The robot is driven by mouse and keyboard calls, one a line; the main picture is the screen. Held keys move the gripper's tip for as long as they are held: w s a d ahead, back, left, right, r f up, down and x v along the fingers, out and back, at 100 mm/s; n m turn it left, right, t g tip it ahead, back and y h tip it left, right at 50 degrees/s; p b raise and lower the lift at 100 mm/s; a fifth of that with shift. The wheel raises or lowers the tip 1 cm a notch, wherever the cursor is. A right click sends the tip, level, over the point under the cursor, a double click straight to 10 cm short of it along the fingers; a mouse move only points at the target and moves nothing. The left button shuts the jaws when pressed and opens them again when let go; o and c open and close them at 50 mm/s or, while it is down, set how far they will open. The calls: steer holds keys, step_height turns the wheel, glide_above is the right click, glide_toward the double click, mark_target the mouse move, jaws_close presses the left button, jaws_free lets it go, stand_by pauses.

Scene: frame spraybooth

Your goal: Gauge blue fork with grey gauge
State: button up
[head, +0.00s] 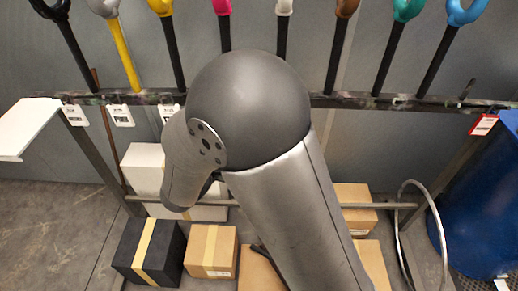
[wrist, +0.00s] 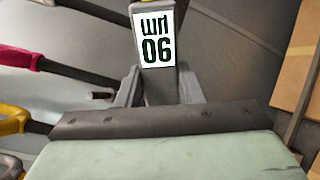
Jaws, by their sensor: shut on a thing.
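My gripper (wrist: 158,88) is shut on a grey gauge (wrist: 157,86) in the wrist view. The gauge has a white label with black characters, upside down in this view. Its far end is cut off by the top edge, where a little yellow shows. The blue fork (head: 466,12) hangs at the far right of the rack in the head view, its top partly cut off. My arm hides the gripper and gauge in the head view. The gauge appears apart from the blue fork, which I cannot make out in the wrist view.
Several other forks hang along the dark rack rail (head: 400,101), including teal (head: 407,9) and brown (head: 346,8) ones. A pink fork (wrist: 28,60) is left of the gripper. Cardboard boxes (head: 211,251) lie below. A blue drum (head: 492,195) stands right.

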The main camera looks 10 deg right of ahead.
steer(key=s+a+r+n+t+y, duration=0.1)
steer(key=s+a+r+n+y, duration=0.2)
steer(key=s+r+n, duration=0.35)
steer(key=s+a+r+n+t+y, duration=0.2)
steer(key=s+r+n+y, duration=0.15)
steer(key=s+r, duration=0.5)
steer(key=s+d+r+n+t+y+p, duration=0.1)
steer(key=s+d+r+n+y, duration=0.2)
steer(key=s+r+n, duration=0.7)
steer(key=shift+s+d+t+y, duration=0.3)
steer(key=shift+s+d+y, duration=0.1)
steer(key=shift+s+y, duration=0.2)
